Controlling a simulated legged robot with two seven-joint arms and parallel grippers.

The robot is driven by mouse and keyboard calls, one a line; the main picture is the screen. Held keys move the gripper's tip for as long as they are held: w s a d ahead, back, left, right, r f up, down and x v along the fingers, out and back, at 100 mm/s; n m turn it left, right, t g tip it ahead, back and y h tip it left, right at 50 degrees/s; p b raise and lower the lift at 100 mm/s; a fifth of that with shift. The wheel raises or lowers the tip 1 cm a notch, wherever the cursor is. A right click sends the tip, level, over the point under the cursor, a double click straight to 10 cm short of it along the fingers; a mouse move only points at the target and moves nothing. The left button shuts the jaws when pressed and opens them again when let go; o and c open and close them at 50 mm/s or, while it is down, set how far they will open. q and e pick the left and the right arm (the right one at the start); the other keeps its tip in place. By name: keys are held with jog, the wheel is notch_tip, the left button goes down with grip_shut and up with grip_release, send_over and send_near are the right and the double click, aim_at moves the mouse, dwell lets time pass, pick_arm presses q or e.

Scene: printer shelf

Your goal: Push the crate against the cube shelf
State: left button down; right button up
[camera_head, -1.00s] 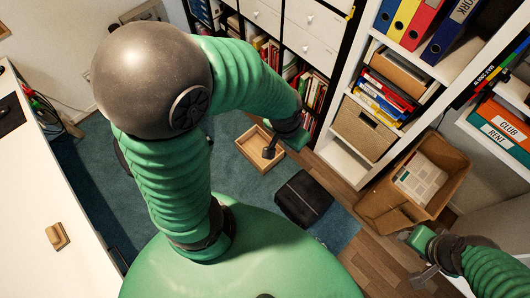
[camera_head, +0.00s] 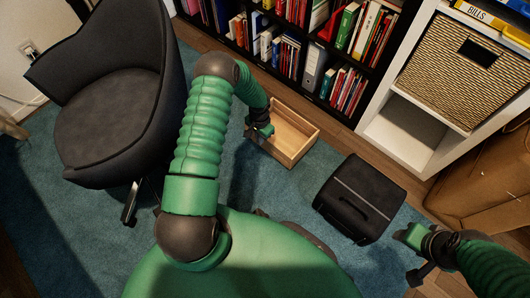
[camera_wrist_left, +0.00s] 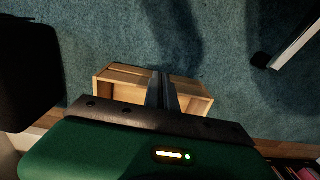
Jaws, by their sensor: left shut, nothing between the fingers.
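The crate (camera_head: 300,154) is a shallow, open wooden box on the blue carpet in the middle of the head view. It is empty as far as I can see. The white cube shelf (camera_head: 398,157) with a woven basket stands to its right, with floor between them. My left gripper (camera_head: 262,132) is at the crate's left side, by its rim. In the left wrist view its shut fingers (camera_wrist_left: 162,90) overlap the crate (camera_wrist_left: 125,76), with nothing between them; contact is unclear. My right gripper (camera_head: 418,274) is at lower right, away from the crate; its jaws are unclear.
A black case (camera_head: 360,197) lies on the carpet right of the crate. A dark bookshelf (camera_head: 335,55) stands behind it. A grey chair (camera_head: 110,115) is at left. A cardboard box (camera_head: 485,185) is at right. Carpet in front of the crate is partly clear.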

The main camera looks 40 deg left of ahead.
pick_arm(q)
jog(key=w+f+b, duration=0.4)
jog(key=f+b, duration=0.5)
jog(key=f, duration=0.1)
jog(key=shift+a+f, duration=0.35)
jog(key=shift+a, duration=0.05)
pick_arm(e)
jog(key=s+x, duration=0.2)
jog(key=x, duration=0.7)
jog(key=shift+a+f, duration=0.2)
jog(key=shift+a, duration=0.25)
jog(key=shift+d, duration=0.1)
